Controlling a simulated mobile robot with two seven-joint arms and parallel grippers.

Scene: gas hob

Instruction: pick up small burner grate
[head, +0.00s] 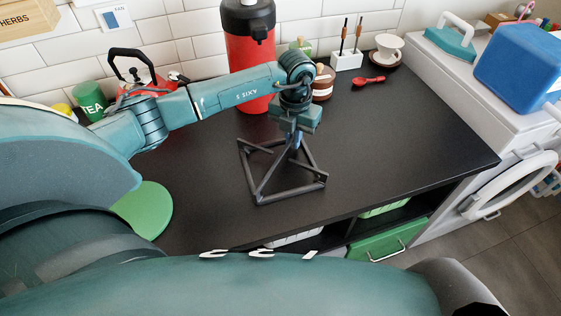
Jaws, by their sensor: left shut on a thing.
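The small burner grate (291,192) is a dark grey open frame with a squarish base and bars rising to the middle, over the black worktop (400,150). My left gripper (296,147) points down from above and is shut on the top of the grate. The fingertips are small and partly blend with the bars. I cannot tell whether the grate's base touches the worktop or hangs just above it. My right gripper is not in view.
A red dispenser (247,60) stands behind my left forearm. A brown jar (322,85), red spoon (369,81) and white mug (388,48) are at the back. A green disc (145,208) lies left. The worktop right of the grate is clear up to its edge.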

